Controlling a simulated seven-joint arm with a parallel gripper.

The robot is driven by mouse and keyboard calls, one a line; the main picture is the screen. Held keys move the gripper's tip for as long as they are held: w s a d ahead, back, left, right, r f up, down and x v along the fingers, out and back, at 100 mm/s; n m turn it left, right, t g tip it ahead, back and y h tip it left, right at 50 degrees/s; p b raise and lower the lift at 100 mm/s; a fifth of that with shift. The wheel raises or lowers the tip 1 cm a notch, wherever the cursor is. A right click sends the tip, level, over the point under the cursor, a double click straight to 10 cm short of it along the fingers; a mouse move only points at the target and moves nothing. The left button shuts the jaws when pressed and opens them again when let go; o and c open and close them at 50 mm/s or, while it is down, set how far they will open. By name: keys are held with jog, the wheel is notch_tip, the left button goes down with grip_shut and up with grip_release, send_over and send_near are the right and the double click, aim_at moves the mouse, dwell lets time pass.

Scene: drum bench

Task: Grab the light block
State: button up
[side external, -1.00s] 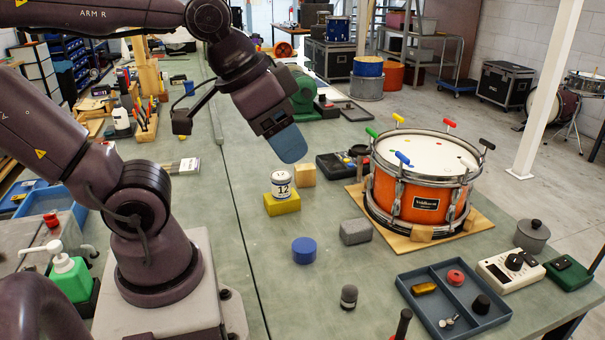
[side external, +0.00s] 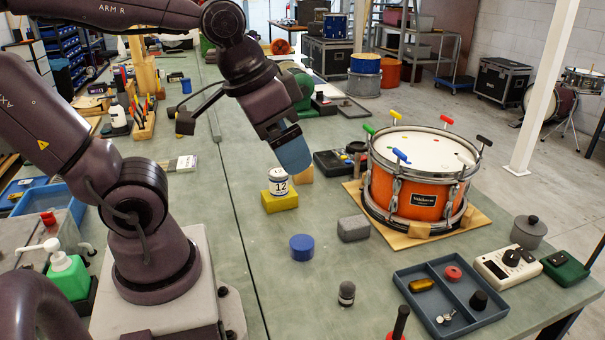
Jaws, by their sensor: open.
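A light wooden block (side external: 304,176) sits on the green bench, just behind and right of a yellow block (side external: 280,202). My gripper (side external: 295,163) hangs over it from the upper left, with its blue fingertip covering part of the block. The gripper is open; only one fingertip shows clearly from this side. I cannot tell whether the fingertip touches the block. A grey block (side external: 353,228) lies on the bench further to the right and nearer the camera.
A white can labelled 12 (side external: 279,183) stands on the yellow block, close beside my gripper. An orange drum (side external: 408,195) on a wooden board stands to the right, with a dark box (side external: 332,163) behind. A blue cylinder (side external: 302,247) stands nearer; bench around it is clear.

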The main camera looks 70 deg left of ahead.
jog(key=w+a+f+m+g+y, duration=0.3)
jog(key=a+f, duration=0.3)
jog(key=a, duration=0.4)
jog(key=w+a+f+m+g+y, duration=0.2)
jog(key=w+a+f+m+y, duration=0.3)
jog(key=a, duration=0.6)
jog(key=w+a+f+m+g+y, duration=0.1)
jog(key=a+f+g+y, duration=0.15)
jog(key=a+f, duration=0.6)
jog(key=w+a+m+t+y, duration=0.3)
jog(key=w+a+m+t, duration=0.1)
jog(key=w+a+m, duration=0.5)
jog(key=shift+m, duration=0.7)
jog(key=f, duration=0.5)
jog(key=s+f, duration=0.1)
jog(key=f, duration=0.2)
jog(key=shift+s+d+f, duration=0.1)
jog(key=shift+d, duration=0.3)
jog(key=shift+a, duration=0.7)
jog(key=shift+x, duration=3)
